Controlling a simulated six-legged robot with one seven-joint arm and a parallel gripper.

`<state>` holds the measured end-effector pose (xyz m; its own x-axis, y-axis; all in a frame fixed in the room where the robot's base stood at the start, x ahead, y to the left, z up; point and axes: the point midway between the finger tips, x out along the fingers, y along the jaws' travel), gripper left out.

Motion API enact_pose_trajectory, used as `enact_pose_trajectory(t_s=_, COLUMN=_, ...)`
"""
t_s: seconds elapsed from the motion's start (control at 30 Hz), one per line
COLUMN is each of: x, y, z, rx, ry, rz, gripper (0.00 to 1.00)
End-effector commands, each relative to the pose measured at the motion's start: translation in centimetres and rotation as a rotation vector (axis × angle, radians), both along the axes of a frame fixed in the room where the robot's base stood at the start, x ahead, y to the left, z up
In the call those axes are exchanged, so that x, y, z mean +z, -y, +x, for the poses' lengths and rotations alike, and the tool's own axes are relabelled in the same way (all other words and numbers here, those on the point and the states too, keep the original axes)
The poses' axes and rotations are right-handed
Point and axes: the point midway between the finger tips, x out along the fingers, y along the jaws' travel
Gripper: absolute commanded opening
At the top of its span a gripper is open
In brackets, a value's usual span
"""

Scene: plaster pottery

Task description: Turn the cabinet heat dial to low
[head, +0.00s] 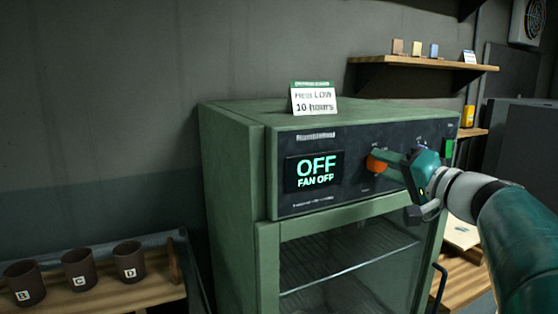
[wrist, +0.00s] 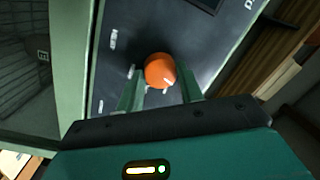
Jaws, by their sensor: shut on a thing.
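The green cabinet (head: 232,170) stands in the middle of the head view, with a dark control panel across its upper front. The orange heat dial (head: 375,164) sits on the right part of that panel; it also shows in the wrist view (wrist: 160,69). My gripper (head: 382,160) reaches in from the right and is shut on the dial, a finger on either side of it. The panel display (head: 315,171) reads "OFF" and "FAN OFF". The small labels around the dial are partly hidden and too small to read.
A card (head: 313,98) on the cabinet top reads "Heat LOW 10 hours". Dark lettered cups (head: 80,270) stand on a wooden shelf at lower left. A wall shelf (head: 425,64) with small tiles is at upper right. A glass door with wire racks is below the panel.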

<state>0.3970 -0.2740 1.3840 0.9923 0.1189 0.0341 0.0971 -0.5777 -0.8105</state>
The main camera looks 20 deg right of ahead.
Motion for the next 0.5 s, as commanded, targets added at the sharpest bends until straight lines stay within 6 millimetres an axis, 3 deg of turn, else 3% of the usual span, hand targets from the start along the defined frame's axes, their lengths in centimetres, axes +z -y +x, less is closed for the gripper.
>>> enact_pose_trajectory(t_s=0.5, x=-0.15, y=-0.09, z=-0.02, rx=0.002, ry=-0.011, rz=0.400, gripper=0.14)
